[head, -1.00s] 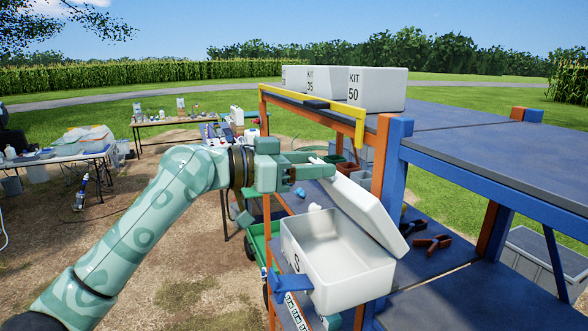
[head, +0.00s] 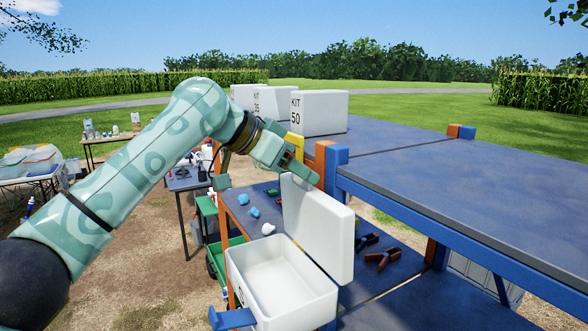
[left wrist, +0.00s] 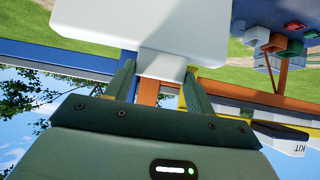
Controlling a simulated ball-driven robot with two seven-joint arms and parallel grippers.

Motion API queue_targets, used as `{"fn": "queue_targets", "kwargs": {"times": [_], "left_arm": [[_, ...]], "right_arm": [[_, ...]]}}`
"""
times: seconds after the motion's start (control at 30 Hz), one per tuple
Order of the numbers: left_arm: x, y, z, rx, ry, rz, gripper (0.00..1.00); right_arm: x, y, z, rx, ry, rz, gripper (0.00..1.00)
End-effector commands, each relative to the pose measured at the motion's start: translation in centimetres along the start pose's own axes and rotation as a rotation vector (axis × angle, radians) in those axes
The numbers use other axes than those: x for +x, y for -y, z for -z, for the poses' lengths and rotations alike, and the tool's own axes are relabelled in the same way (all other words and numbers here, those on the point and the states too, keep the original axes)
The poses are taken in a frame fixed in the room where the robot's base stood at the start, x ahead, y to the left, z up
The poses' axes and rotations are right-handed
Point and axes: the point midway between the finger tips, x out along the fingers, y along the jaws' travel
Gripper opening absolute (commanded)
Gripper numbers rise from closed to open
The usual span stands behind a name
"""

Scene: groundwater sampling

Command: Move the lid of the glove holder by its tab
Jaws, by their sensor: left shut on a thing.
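The glove holder (head: 262,282) is an open white box on the lower shelf of the rack, and its inside looks empty. Its white lid (head: 322,228) stands nearly upright on the box's right side. My left gripper (head: 300,176) is at the lid's upper edge, shut on the tab. In the left wrist view the tab (left wrist: 162,65) sits between the two fingers, with the lid (left wrist: 140,28) beyond it. The fingers hide part of the tab in the head view. My right gripper is not in view.
A blue and orange rack with a dark upper shelf (head: 450,165) stands close on the right. White kit boxes (head: 320,112) stand on top. Dark clamp-like tools (head: 382,259) and small blue items (head: 253,211) lie on the lower shelf. A blue bracket (head: 232,318) is at the box's front.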

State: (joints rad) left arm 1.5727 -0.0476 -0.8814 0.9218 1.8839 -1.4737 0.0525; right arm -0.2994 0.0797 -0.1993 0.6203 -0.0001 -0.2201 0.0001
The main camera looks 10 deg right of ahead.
Motion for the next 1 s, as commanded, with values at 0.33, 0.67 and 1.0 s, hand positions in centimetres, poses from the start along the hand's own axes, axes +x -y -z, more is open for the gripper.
{"fn": "queue_targets", "kwargs": {"times": [0.33,0.67,1.0], "left_arm": [[-0.4,0.0,0.4,0.002,-0.006,0.003,0.13],[-0.2,0.0,0.2,0.002,-0.001,0.002,0.76],[-3.6,0.1,-0.1,0.003,-0.003,0.004,0.76]], "right_arm": [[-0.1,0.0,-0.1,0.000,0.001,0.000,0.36],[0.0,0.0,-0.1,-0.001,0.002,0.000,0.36],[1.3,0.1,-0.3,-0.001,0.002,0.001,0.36]]}}
